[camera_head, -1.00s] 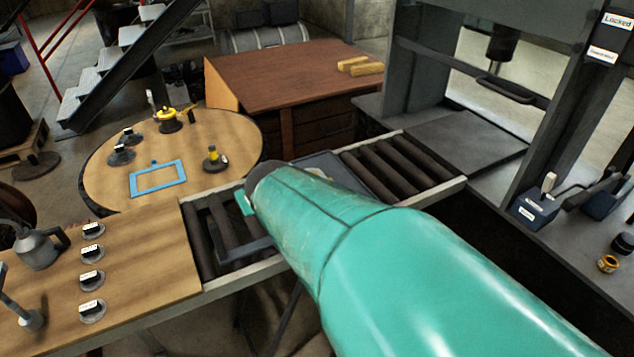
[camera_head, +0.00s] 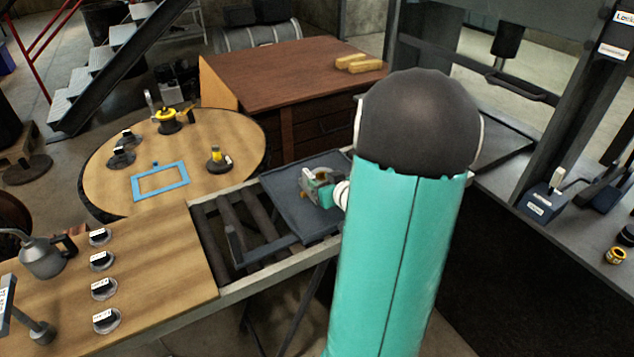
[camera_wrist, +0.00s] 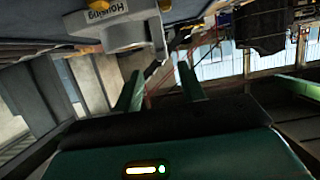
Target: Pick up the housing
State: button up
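The housing (camera_wrist: 128,32) is a grey part with yellow pieces and an upside-down label reading "Housing". It fills the upper left of the wrist view. In the head view a small grey and orange part (camera_head: 306,179), seemingly the housing, sits on the dark tray (camera_head: 279,205), partly hidden by my gripper. My gripper (camera_wrist: 161,70) is open in the wrist view, its two green fingers apart with nothing seen between them. The fingertips point towards the housing's lower edge in the picture; I cannot tell whether they touch it. In the head view my teal gripper (camera_head: 323,190) is low over the tray.
The tray lies on a roller conveyor (camera_head: 232,220) between a wooden bench (camera_head: 150,255) and a press (camera_head: 405,45). A round table (camera_head: 215,130) with a blue frame (camera_head: 160,181) and several parts stands at left. A brown desk (camera_head: 280,75) is behind.

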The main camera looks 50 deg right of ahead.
aim_at(309, 173)
jog(key=x, duration=0.9)
jog(key=shift+w+a, duration=0.15)
jog(key=shift+w, duration=0.1)
grip_shut()
dwell(0.7)
jog(key=shift+r, duration=0.15)
dwell(0.4)
